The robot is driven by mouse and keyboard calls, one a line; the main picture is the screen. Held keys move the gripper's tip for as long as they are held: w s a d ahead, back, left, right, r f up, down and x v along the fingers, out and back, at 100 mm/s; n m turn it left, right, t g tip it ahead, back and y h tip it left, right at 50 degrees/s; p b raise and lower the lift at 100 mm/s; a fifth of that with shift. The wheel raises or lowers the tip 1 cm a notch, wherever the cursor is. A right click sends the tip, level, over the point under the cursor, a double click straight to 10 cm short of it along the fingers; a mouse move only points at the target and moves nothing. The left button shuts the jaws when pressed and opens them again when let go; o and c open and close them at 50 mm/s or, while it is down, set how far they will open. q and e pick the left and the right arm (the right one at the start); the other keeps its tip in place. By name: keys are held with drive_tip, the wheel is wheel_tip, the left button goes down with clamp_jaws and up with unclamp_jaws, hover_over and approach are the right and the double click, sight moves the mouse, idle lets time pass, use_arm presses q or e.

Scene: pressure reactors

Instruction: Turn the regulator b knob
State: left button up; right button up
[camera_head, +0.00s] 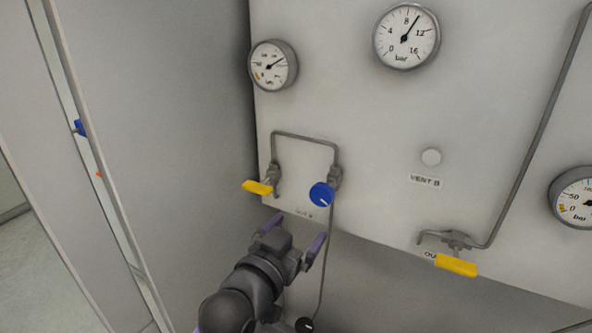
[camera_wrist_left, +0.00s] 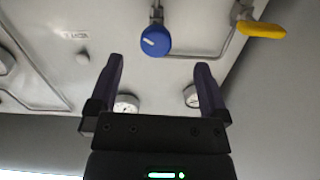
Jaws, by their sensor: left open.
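The blue knob (camera_head: 321,194) with a white pointer line sits on the lower left of the pale panel, under a bent grey pipe. I take it as the regulator b knob; the small label beside it is too blurred to read. It also shows in the left wrist view (camera_wrist_left: 155,40), beyond and roughly between the fingertips. My left gripper (camera_head: 298,229) is open and empty, just below the knob and apart from it. Its two purple fingers (camera_wrist_left: 159,64) are spread wide in the left wrist view. My right gripper is not in view.
A yellow valve handle (camera_head: 257,187) is close left of the knob. Another yellow handle (camera_head: 455,265) is at lower right. Gauges (camera_head: 406,36) (camera_head: 273,66) are above. A grey pipe (camera_head: 331,240) runs down below the knob. A wall (camera_head: 160,130) stands at left.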

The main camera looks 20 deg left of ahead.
sight(320, 199)
use_arm(q)
drive_tip(key=w, duration=0.3)
drive_tip(key=w+d+r, duration=0.1)
drive_tip(key=w, duration=0.2)
drive_tip(key=w+d+p, duration=0.1)
drive_tip(key=w, duration=0.2)
drive_tip(key=shift+w+d+r, duration=0.15)
drive_tip(key=shift+w+r, duration=0.1)
drive_tip(key=shift+r, duration=0.05)
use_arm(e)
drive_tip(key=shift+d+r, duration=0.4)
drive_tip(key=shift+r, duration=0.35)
use_arm(q)
drive_tip(key=c, duration=1.3)
drive_tip(key=shift+r+n+p, duration=0.1)
drive_tip(key=shift+n+p, duration=0.75)
drive_tip(key=shift+n, duration=0.35)
drive_tip(key=shift+n+p, duration=0.6)
drive_tip(key=shift+n, duration=0.8)
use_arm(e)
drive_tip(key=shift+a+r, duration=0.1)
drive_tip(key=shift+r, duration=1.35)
